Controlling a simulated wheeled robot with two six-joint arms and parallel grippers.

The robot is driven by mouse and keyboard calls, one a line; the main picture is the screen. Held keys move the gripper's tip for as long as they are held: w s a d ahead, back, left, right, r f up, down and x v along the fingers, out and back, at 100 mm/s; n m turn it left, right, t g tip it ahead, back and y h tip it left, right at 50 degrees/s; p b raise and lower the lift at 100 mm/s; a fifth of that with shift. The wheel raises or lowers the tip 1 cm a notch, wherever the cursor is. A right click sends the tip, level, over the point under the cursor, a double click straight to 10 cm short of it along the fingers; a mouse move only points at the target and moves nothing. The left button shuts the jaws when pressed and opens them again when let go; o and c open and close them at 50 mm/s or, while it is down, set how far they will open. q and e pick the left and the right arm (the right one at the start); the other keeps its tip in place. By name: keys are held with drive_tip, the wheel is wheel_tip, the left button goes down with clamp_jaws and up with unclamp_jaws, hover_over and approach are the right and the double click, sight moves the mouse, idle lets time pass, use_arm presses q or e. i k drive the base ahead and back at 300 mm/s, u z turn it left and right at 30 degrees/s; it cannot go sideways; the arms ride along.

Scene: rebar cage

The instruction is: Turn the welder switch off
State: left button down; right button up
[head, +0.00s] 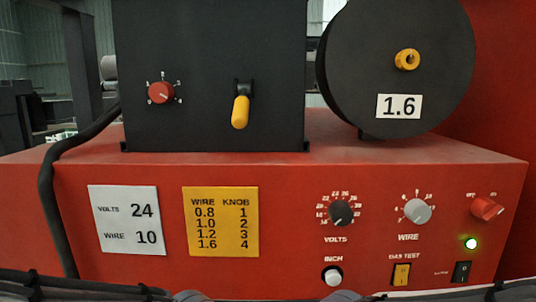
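The welder's red front panel (300,265) fills the lower part of the head view. A red rotary switch (487,208) sits at its right end, with small labels above it that seem to read OFF and ON. I cannot tell for certain which label its pointer faces. A green lamp (471,243) just below it is lit. A black rocker switch (462,272) is below the lamp; its small label is unreadable. Dark parts that may be my arms run along the bottom edge. Neither gripper can be made out, and nothing touches the switch.
A volts knob (341,212), wire knob (416,211), inch button (332,277) and yellow gas test rocker (401,274) lie left of the switch. A black feeder box (205,110) and wire spool (385,60) stand on top. A black cable (50,190) hangs left.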

sight(484, 207)
drive_tip(key=z, duration=1.75)
drive_tip(key=k, duration=0.35)
